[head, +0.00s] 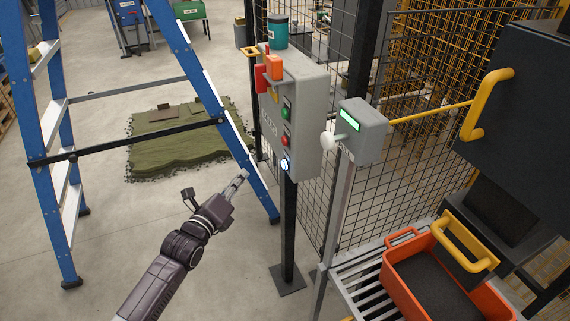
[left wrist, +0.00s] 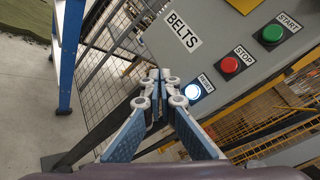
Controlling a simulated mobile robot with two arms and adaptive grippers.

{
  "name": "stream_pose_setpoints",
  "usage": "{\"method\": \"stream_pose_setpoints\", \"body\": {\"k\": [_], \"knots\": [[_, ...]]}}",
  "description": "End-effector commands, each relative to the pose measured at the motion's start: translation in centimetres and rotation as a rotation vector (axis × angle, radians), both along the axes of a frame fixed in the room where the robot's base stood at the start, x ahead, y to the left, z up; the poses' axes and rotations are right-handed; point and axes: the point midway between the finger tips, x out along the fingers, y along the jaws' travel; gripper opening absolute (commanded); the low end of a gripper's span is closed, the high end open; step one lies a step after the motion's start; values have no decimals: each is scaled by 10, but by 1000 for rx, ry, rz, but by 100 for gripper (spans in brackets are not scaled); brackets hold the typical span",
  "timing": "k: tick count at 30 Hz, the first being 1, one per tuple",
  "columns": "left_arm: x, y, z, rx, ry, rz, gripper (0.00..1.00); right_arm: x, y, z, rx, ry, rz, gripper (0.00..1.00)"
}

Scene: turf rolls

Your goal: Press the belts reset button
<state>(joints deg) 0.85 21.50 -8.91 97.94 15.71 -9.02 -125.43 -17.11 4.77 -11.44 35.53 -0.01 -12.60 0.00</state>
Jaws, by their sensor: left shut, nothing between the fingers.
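The belts control box (head: 297,110) is a grey panel on a dark post. Its reset button (head: 284,164) is a lit white-blue button at the bottom of the panel face. In the left wrist view the reset button (left wrist: 193,91) glows just right of my fingertips, under a RESET label and beside a BELTS label (left wrist: 183,31). My left gripper (head: 240,178) is shut and empty, left of the box and slightly lower than the button. It also shows in the left wrist view (left wrist: 156,78). A gap to the button shows in the head view. My right gripper is out of view.
Red stop (left wrist: 229,65) and green start (left wrist: 272,33) buttons sit near reset. A blue ladder (head: 190,60) stands left of the box. A small grey display box (head: 362,132), wire fence (head: 410,75) and orange crate (head: 400,250) are to the right.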

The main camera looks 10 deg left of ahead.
Motion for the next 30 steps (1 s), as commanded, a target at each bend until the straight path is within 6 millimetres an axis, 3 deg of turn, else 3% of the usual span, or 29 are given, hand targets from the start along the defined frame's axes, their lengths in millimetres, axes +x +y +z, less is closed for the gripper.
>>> {"method": "stream_pose_setpoints", "body": {"k": [10,22,30], "knots": [[5,-8,-1,-4,0,1,0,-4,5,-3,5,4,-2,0],[36,-53,-1,-7,1,0,0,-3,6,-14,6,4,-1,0],[48,-71,0,-3,1,0,0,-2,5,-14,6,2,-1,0]]}}
